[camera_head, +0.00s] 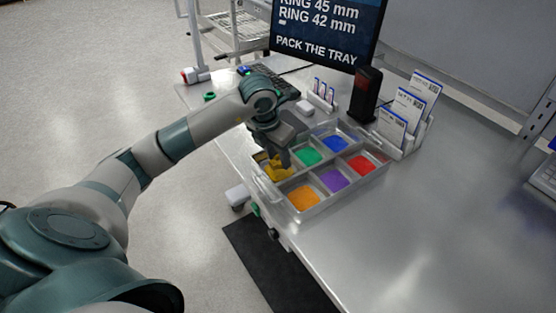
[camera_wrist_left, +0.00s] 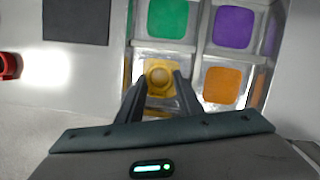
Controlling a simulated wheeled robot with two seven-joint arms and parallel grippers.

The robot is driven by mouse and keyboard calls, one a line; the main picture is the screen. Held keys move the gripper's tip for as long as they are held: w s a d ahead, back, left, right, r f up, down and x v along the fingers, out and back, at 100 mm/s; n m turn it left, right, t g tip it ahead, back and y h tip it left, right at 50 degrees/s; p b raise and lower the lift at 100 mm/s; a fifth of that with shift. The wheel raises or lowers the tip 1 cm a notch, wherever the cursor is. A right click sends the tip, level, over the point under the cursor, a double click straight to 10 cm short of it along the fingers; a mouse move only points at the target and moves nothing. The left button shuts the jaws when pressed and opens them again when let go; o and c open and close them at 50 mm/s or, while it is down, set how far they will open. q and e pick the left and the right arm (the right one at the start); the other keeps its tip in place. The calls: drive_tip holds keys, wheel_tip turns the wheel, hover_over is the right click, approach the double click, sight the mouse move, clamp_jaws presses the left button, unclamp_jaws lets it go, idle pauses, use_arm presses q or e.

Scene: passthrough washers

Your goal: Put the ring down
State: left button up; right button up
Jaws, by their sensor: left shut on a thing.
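In the left wrist view the fingers (camera_wrist_left: 160,80) are shut on a small round brass-coloured thing (camera_wrist_left: 160,75), which I take as the ring. Yellow floor shows around and below it. I cannot tell whether the ring touches the floor. The clear tray (camera_head: 326,206) has other compartments with green (camera_head: 307,155), blue (camera_head: 335,144), red (camera_head: 360,164), purple (camera_head: 333,180) and orange (camera_head: 303,198) floors. My right gripper is out of view.
A screen (camera_head: 326,35) reading "RING 45 mm, RING 42 mm, PACK THE TRAY" stands at the back. A black upright device (camera_head: 366,95) and a holder with cards (camera_head: 408,112) stand behind the tray.

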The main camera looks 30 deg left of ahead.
use_arm(q)
wheel_tip(320, 180, down, 2)
drive_tip(key=shift+f+p, duration=0.1)
drive_tip(key=shift+p, duration=0.25)
drive_tip(key=shift+f+b, duration=0.25)
drive_tip(key=shift+b, duration=0.05)
drive_tip(key=o, duration=1)
drive_tip(key=shift+r, duration=0.1)
drive_tip(key=shift+o, duration=0.2)
drive_tip(key=shift+r, duration=0.1)
drive_tip(key=shift+r, duration=0.15)
drive_tip(key=b+v, duration=0.2)
drive_tip(key=v, duration=0.9)
drive_tip(key=shift+s+r, duration=0.2)
drive_tip(key=shift+r, duration=0.2)
